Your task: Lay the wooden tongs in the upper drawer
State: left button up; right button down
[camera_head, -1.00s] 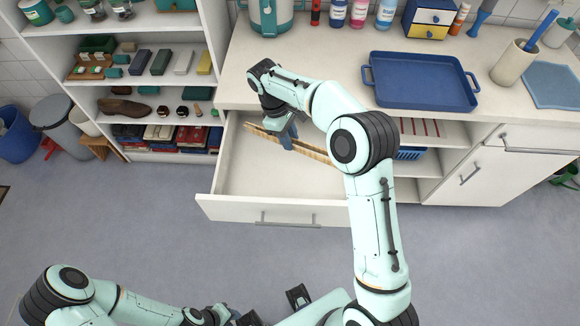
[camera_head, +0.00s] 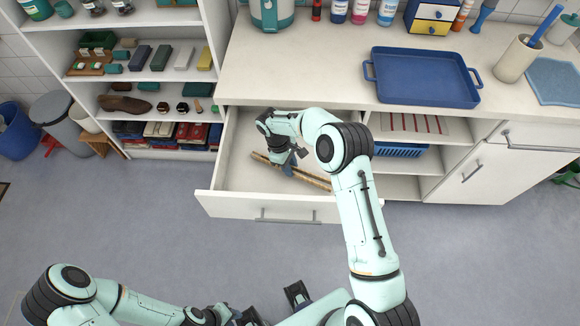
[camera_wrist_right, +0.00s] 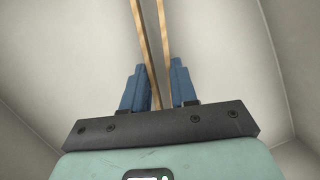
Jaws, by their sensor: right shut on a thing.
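The wooden tongs (camera_head: 312,179) are long, thin and light brown. They lie slantwise within the outline of the open upper drawer (camera_head: 233,178), which is white and otherwise looks empty. My right gripper (camera_head: 290,168) reaches down into the drawer and is shut on the tongs near their middle. In the right wrist view the tongs (camera_wrist_right: 147,50) run up between the blue fingers of the right gripper (camera_wrist_right: 157,90), with pale drawer walls around. I cannot tell whether the tongs touch the drawer floor. My left gripper (camera_head: 240,318) is at the bottom edge, partly cut off, its fingers unclear.
A blue tray (camera_head: 422,80) lies on the counter (camera_head: 300,78) above the drawer. An open shelf with a blue basket (camera_head: 400,150) is to the drawer's right. A shelf unit (camera_head: 150,95) with several small items stands left. The floor in front is clear.

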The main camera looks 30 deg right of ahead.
jog(key=shift+f, duration=0.4)
jog(key=shift+f, duration=0.15)
jog(key=c, duration=0.9)
grip_release()
jog(key=p+v, duration=0.1)
jog(key=v, duration=1.1)
